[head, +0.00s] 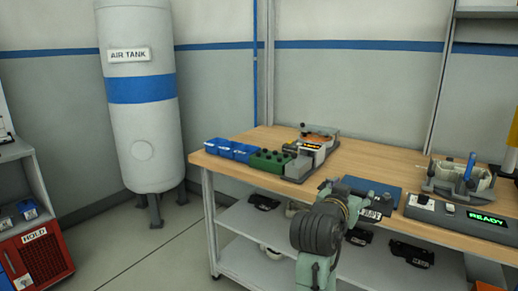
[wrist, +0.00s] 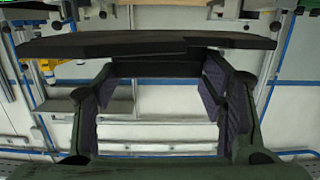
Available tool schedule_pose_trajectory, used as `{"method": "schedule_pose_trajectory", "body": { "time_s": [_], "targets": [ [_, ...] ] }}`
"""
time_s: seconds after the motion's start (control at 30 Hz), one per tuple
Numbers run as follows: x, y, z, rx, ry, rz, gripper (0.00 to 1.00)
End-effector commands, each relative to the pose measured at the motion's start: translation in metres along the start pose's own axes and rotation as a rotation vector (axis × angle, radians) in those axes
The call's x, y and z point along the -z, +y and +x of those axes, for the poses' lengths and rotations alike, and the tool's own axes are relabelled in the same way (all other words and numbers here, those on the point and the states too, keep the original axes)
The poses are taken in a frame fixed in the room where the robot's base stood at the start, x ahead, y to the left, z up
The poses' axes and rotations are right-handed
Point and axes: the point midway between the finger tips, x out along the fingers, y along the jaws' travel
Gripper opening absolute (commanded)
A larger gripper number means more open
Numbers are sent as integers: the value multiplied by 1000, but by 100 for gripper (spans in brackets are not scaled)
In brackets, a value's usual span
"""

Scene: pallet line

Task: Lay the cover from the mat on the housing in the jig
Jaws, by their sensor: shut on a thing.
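My gripper is shut on a dark, flat, long cover (wrist: 150,44), whose body runs across the fingertips in the wrist view (wrist: 155,70). In the head view my arm hides most of the gripper and the cover, near the front of the blue mat (head: 378,188). The jig (head: 440,187) stands to the right on the bench, with a blue upright handle. A pale housing (head: 486,181) appears to sit in it; its details are too small to tell. The held cover is apart from the jig.
A panel reading READY (head: 485,219) lies in front of the jig. Dark parts lie on the lower shelf.

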Motion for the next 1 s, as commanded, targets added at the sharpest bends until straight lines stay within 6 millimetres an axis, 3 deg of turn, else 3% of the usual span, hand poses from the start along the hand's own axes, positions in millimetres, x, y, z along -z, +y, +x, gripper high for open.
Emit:
{"method": "schedule_pose_trajectory", "body": {
  "time_s": [0.1,0.33,0.47,0.57,0.73,0.87,1.0],
  "targets": [
    [0,0,0,0,1,0,35],
    [-49,-31,27,61,-4,-22,35],
    [-91,-54,43,108,-6,-37,35],
    [-134,-77,53,156,-8,-49,35],
    [-225,-117,58,251,-9,-70,35],
    [-298,-142,49,324,-8,-82,35],
    [-377,-160,26,400,-9,-90,35]
  ]
}}
